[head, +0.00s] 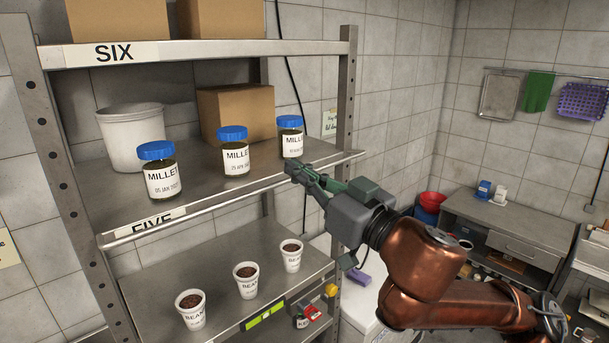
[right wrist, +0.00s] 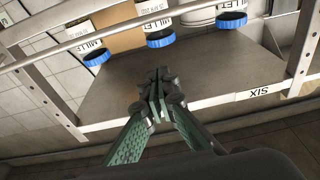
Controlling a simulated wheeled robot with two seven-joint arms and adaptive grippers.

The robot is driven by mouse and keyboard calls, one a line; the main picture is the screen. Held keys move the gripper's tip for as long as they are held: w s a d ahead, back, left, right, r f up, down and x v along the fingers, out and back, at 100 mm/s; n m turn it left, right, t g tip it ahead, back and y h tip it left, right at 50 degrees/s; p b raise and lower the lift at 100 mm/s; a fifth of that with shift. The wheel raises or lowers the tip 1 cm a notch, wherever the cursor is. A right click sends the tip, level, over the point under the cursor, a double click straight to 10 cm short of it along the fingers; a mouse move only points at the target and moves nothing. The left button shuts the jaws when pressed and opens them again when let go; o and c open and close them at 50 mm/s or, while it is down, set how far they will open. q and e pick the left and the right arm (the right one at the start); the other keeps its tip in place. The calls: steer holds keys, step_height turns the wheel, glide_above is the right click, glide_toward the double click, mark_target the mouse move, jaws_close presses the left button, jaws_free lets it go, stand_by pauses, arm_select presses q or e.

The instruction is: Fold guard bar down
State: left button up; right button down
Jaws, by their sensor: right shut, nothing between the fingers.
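The guard bar (head: 225,202) is a thin metal rail along the front of the shelf marked FIVE. In the head view it appears about level with the shelf's front edge. In the right wrist view the bar (right wrist: 40,58) crosses the upper left, in front of the jars' labels. My right gripper (head: 291,170) is shut and empty near the bar's right part, overlapping it in the head view. Its closed fingertips (right wrist: 157,82) appear apart from the bar in the wrist view; contact is unclear in the head view. My left gripper is not in view.
Three blue-lidded millet jars (head: 235,158) stand on shelf FIVE, with a white bucket (head: 133,138) and cardboard box (head: 232,108) behind. Cups of beans (head: 246,285) stand on the shelf below. The upper shelf (head: 230,47) is marked SIX. A metal upright (head: 346,100) stands close to my right gripper.

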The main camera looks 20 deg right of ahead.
steer(key=w+a+f, duration=0.2)
steer(key=w+f, duration=0.1)
steer(key=w, duration=0.2)
steer(key=shift+p, duration=0.35)
